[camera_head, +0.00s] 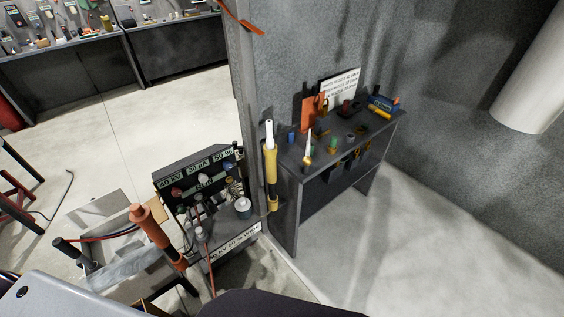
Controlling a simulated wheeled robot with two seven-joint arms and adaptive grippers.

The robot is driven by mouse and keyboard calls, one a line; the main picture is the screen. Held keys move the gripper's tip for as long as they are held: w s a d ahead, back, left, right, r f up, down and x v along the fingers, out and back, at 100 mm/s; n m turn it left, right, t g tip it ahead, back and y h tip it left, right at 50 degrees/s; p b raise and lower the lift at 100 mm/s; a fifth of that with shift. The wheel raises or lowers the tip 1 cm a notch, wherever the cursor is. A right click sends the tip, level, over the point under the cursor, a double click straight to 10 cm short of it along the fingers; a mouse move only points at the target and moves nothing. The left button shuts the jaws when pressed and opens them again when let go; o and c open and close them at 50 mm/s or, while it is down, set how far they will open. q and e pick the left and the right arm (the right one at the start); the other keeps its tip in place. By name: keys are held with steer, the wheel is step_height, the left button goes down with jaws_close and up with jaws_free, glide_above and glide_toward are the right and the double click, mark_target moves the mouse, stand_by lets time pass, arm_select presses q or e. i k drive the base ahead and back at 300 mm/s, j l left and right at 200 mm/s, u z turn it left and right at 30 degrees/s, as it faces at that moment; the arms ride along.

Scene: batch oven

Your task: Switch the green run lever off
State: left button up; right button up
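A dark control box (200,165) stands left of the grey wall post, with lit green readouts that seem to read 40 kV, 30 µA and 50 % along its top. A red knob (177,192) sits at the left of its face, and a small greenish spot shows below it. I cannot tell whether that is the green run lever; no lever can be made out clearly, nor its position. Cables and small parts crowd the box's front. Neither of my grippers can be seen.
An orange-handled tool (150,230) leans upright in front of the box. A yellow tool with a white tip (270,165) hangs at the post. A dark bench (300,200) with small parts stands right. The floor (410,250) at right is clear.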

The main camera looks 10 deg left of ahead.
mark_target(182, 209)
steer(key=u, duration=1.55)
